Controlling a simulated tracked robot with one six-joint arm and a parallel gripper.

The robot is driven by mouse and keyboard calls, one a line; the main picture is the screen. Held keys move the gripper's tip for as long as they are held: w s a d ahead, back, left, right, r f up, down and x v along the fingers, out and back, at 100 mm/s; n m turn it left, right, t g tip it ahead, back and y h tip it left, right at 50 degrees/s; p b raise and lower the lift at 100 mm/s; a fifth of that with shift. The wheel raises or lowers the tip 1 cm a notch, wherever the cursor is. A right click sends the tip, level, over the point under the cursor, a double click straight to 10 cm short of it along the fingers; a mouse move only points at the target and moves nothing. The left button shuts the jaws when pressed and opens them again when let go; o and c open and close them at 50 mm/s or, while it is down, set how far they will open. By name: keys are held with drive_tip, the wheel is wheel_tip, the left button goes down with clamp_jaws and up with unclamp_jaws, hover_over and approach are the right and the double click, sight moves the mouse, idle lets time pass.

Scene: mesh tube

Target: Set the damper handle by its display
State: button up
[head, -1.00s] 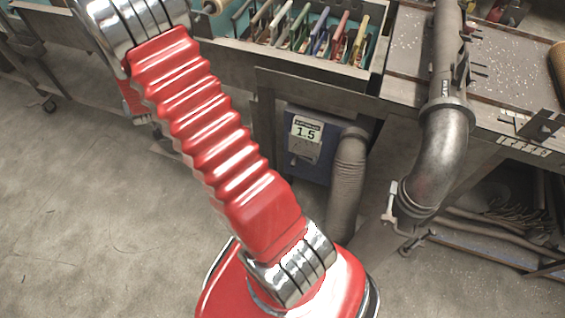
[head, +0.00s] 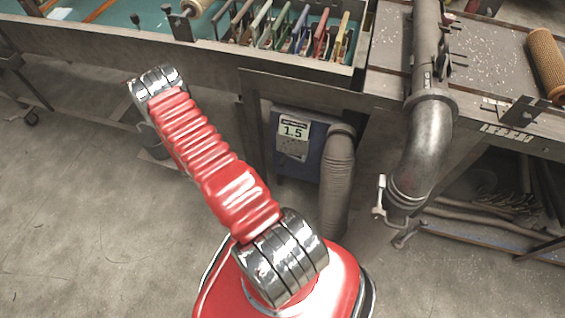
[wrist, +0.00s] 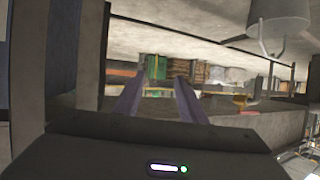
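The display (head: 294,129) reads 1.5 and sits on a blue box (head: 312,165) under the bench in the head view. A metal duct (head: 427,135) comes down past the bench and bends at an elbow. A pale lever-like fitting (head: 380,196) sticks out at the elbow's lower end, and a dark fitting (head: 441,62) sits higher on the duct. I cannot tell which is the damper handle. My gripper (wrist: 158,84) shows in the wrist view with two purple fingers apart and nothing between them. The head view does not show it; only my red arm is visible there.
A ribbed hose (head: 338,180) rises beside the blue box. Several coloured-handled tools (head: 290,38) stand in a bench tray. An orange roll (head: 547,62) lies on the right bench. Clear concrete floor (head: 80,220) lies at left.

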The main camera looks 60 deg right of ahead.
drive_tip(key=s+d+f+g+h, duration=0.2)
drive_tip(key=s+f+h, duration=0.1)
drive_tip(key=s+f, duration=1)
drive_tip(key=g+h, duration=0.2)
drive_tip(key=h, duration=0.1)
approach(281, 166)
drive_tip(key=a, duration=0.1)
drive_tip(key=shift+s+a, duration=0.1)
drive_tip(key=shift+s, duration=0.25)
drive_tip(key=d, duration=0.4)
drive_tip(key=w+d, duration=0.1)
drive_tip(key=d, duration=0.4)
drive_tip(key=w+d, duration=0.1)
drive_tip(key=d, duration=0.3)
drive_tip(key=shift+w+d, duration=0.1)
drive_tip(key=shift+d, duration=0.25)
drive_tip(key=shift+c, duration=0.5)
clamp_jaws()
